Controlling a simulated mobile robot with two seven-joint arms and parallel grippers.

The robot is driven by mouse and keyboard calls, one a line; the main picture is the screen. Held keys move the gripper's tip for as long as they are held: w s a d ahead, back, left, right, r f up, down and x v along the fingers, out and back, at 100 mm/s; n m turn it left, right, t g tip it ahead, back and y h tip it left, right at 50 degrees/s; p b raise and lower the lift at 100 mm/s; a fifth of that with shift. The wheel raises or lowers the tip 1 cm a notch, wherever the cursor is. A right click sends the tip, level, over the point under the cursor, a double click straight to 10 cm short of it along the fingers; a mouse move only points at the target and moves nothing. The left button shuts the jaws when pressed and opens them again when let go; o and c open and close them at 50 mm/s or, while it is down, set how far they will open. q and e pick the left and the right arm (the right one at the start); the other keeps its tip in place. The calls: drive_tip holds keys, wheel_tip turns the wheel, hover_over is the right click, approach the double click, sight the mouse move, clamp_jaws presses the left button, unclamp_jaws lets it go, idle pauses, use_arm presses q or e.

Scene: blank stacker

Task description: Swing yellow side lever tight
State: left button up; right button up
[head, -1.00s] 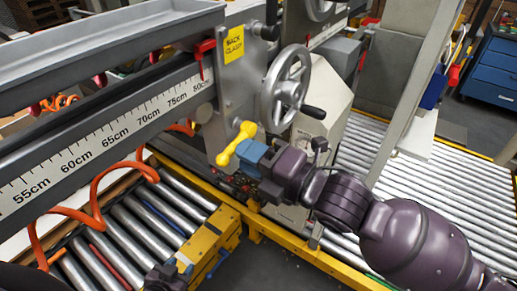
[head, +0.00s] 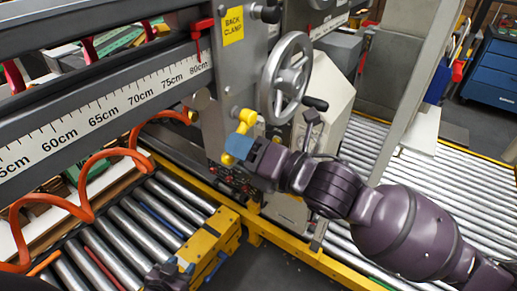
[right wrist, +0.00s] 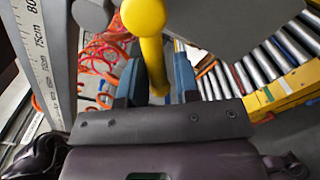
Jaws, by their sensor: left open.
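The yellow side lever (head: 246,118) is on the grey clamp carriage, below the handwheel. It shows on both sides of my right gripper (head: 239,146), whose blue fingers are across its middle. In the right wrist view the yellow lever (right wrist: 153,55) runs between the two blue fingers (right wrist: 157,82). The fingers are apart on either side of it, and a gap seems to show on the right. My left gripper (head: 178,267) is open and empty at the bottom of the head view, above the roller bed's yellow corner.
A spoked handwheel (head: 287,77) with a black handle stands just above the lever. A yellow "BACK CLAMP" label (head: 233,25) is on the carriage. An orange coiled hose (head: 70,203) hangs at the left. Roller beds (head: 420,185) lie on both sides.

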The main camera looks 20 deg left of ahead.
drive_tip(key=w+d+f+n+b, duration=0.2)
drive_tip(key=w+n, duration=0.2)
drive_tip(key=n, duration=0.7)
drive_tip(key=p+v, duration=0.1)
drive_tip(key=v, duration=0.7)
drive_tip(key=shift+s+d, duration=0.2)
drive_tip(key=shift+d, duration=0.05)
idle(0.5)
drive_tip(key=shift+r+m, duration=0.1)
drive_tip(key=shift+m, duration=0.2)
